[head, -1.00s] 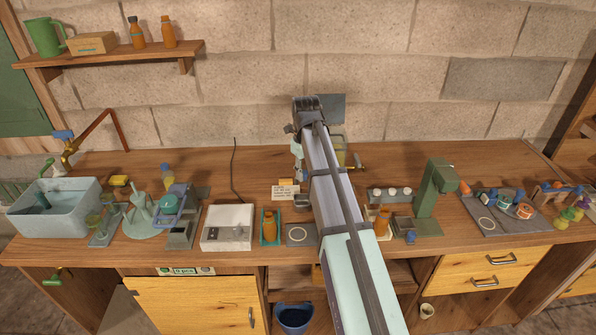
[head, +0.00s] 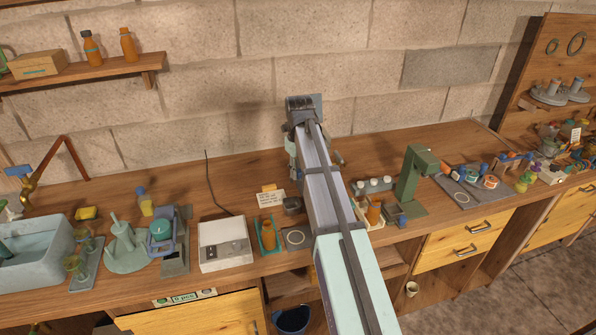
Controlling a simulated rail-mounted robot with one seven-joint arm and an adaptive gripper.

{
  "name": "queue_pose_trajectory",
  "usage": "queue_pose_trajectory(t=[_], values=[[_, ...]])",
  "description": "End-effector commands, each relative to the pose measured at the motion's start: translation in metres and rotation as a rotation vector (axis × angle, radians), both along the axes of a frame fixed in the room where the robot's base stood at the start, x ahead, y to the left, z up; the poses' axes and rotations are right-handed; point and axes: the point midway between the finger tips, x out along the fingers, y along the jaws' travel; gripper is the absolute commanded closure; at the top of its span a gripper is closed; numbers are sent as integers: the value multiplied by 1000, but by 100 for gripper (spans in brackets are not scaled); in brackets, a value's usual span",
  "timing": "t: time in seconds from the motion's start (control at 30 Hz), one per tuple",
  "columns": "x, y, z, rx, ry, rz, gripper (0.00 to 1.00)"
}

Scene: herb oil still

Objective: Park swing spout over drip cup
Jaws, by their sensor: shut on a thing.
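My arm reaches away over the middle of the bench and covers most of the still behind it. Only a bit of my gripper (head: 291,148) shows, left of the wrist; its fingertips are hidden. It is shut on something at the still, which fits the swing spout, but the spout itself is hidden. A small part of the still (head: 338,159) sticks out right of my arm. A small dark grey cup (head: 292,205), which may be the drip cup, stands left of my arm. I cannot see where the spout's end is relative to it.
A label card (head: 271,198) and an orange bottle in a green tray (head: 267,236) stand left of the cup. A white scale (head: 225,243) is further left. Right of my arm are another orange bottle (head: 374,213) and a green press (head: 413,180).

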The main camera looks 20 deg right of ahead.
Motion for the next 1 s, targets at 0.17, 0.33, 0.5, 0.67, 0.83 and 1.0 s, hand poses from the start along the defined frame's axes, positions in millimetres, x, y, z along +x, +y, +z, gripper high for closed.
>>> queue_pose_trajectory(t=[0.17,0.33,0.5,0.67,0.83,1.0], values=[[0,-1,-1,0,0,-2,100],[0,-1,-1,-1,0,-1,47],[0,0,0,-1,0,-1,47],[0,0,3,-1,-1,0,47],[1,-1,21,-1,-2,0,47],[2,-1,54,-1,-4,-1,47]])
